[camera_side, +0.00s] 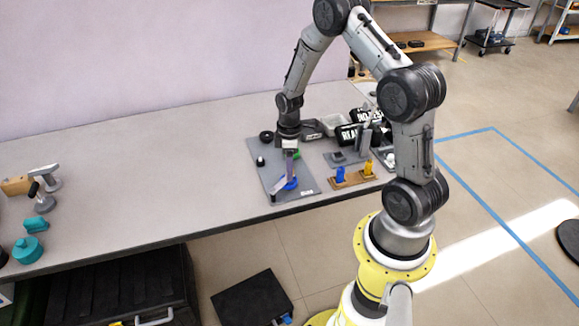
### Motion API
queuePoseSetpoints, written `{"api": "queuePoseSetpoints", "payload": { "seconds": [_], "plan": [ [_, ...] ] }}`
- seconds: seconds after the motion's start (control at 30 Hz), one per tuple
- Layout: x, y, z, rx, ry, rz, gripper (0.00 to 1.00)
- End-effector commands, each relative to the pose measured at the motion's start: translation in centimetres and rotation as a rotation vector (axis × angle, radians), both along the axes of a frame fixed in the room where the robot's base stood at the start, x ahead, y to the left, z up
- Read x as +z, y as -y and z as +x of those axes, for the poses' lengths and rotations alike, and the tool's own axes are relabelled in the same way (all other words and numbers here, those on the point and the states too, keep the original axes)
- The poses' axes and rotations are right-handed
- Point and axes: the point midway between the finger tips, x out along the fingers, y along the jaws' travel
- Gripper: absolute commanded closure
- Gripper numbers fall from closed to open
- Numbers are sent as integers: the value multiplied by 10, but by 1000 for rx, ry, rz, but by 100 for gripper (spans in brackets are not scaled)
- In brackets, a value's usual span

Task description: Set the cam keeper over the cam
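My gripper (289,156) points down over a grey board (307,187) on the table. Whether my fingers are shut on that piece is too small to tell. A green part (296,154) sits just right of my gripper, partly hidden by it. A black ring-like part (266,137) is at the board's far left edge, and a small black knob (260,161) is nearer. I cannot tell which of these parts is the cam or the keeper.
Right of the board, a brown holder (354,179) carries a blue and a yellow piece. Behind it are a grey fixture (345,157) and black labelled bins (350,134). Teal parts (28,250) lie at the far left. The table (150,160) between is clear.

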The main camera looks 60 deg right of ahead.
Motion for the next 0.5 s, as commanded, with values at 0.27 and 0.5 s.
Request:
{"api": "queuePoseSetpoints", "payload": {
  "seconds": [0.27, 0.5],
  "plan": [
    [5, 0, 0, -1, 0, 0, 41],
    [46, 0, 1, -1, 4, -3, 41]
  ]
}}
